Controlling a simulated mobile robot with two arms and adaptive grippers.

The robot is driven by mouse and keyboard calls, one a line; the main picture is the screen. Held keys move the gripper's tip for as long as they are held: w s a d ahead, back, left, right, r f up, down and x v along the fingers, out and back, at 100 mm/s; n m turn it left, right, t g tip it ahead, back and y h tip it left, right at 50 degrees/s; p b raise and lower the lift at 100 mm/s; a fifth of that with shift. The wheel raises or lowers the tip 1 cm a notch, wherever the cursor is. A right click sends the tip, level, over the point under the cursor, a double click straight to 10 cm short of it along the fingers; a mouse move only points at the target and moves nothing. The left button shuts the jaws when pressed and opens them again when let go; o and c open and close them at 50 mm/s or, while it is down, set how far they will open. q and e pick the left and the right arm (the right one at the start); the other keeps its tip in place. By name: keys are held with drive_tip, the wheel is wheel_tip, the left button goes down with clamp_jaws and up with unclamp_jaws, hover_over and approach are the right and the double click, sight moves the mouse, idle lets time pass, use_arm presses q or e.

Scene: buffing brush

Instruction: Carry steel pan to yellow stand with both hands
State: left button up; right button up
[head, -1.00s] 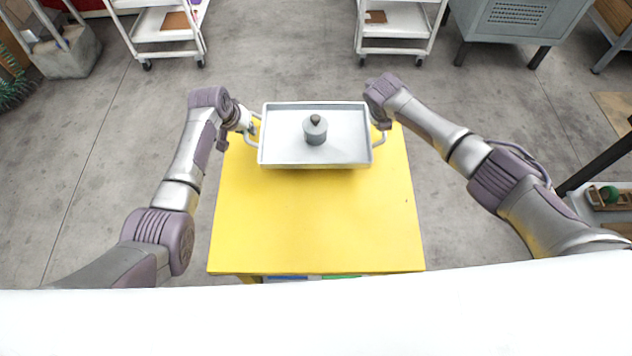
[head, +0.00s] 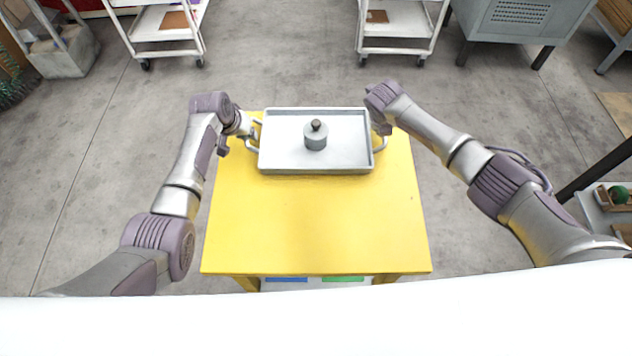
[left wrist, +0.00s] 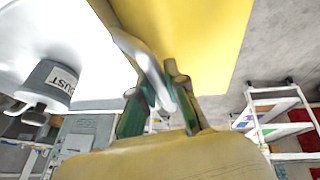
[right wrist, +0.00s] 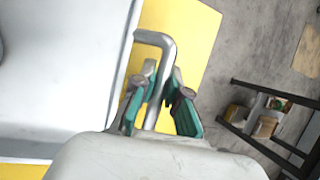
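The steel pan (head: 280,155) is a shallow grey rectangular tray, level over the far part of the yellow stand (head: 316,230). I cannot tell whether it touches the top. My left gripper (head: 246,128) is shut on the pan's left handle, which runs between the green-padded fingers (left wrist: 152,90). My right gripper (head: 380,128) is at the right handle (right wrist: 158,42), its fingers (right wrist: 164,80) closed around the bar.
White carts stand behind at left (head: 165,45) and right (head: 400,45), with a grey cabinet (head: 515,20) at back right. The near half of the yellow top is bare. Blue and green items show beneath its front edge. Concrete floor (head: 280,60) surrounds the stand.

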use_arm(q)
drive_tip(key=o, duration=0.4)
use_arm(e)
drive_tip(key=o, duration=0.4)
use_arm(q)
drive_tip(key=shift+s+r, duration=0.1)
drive_tip(key=shift+r, duration=0.05)
use_arm(e)
drive_tip(key=shift+r, duration=0.1)
use_arm(q)
drive_tip(key=v, duration=1.1)
drive_tip(key=shift+s+a+r, duration=0.1)
drive_tip(key=shift+r, duration=0.2)
use_arm(e)
drive_tip(key=v, duration=1.2)
